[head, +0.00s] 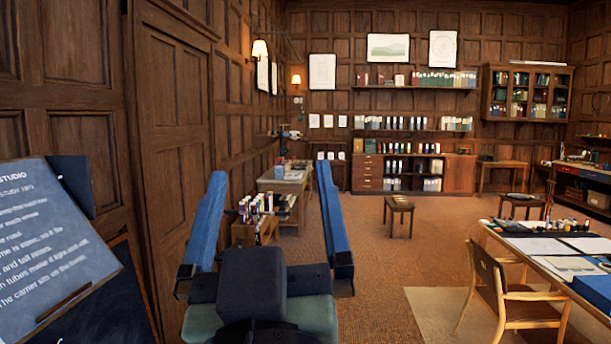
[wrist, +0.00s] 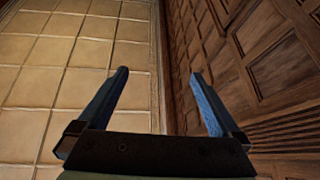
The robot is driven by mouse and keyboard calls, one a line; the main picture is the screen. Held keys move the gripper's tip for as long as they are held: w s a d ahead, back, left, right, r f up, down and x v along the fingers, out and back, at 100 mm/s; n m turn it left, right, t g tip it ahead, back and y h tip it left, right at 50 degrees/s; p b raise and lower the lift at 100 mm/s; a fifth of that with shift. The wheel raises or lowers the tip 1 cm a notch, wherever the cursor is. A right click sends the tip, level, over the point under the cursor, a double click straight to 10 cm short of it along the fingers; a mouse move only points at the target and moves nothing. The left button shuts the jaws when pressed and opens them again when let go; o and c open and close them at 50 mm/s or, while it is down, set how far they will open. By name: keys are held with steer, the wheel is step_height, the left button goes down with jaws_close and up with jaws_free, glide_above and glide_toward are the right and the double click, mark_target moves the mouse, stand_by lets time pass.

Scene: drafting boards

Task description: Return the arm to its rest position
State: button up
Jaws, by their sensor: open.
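My gripper (head: 268,190) is open in the head view, its two blue fingers spread wide apart and pointing up and away. Nothing sits between the fingers. The arm behind the gripper is mostly out of sight.
A blue sign board (head: 60,245) stands close at the left. A drafting table (head: 530,235) with papers and a wooden chair (head: 505,290) stand at the right. A workbench (head: 285,182) stands along the left wall.

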steer(key=s+d+r+m+t+h, duration=0.1)
steer(key=s+d+r+m+t, duration=0.1)
steer(key=s+r, duration=0.4)
steer(key=shift+s+d+r+t+h, duration=0.2)
steer(key=shift+d+r+t+h, duration=0.1)
steer(key=shift+d+r+t, duration=0.4)
steer(key=shift+c, duration=0.2)
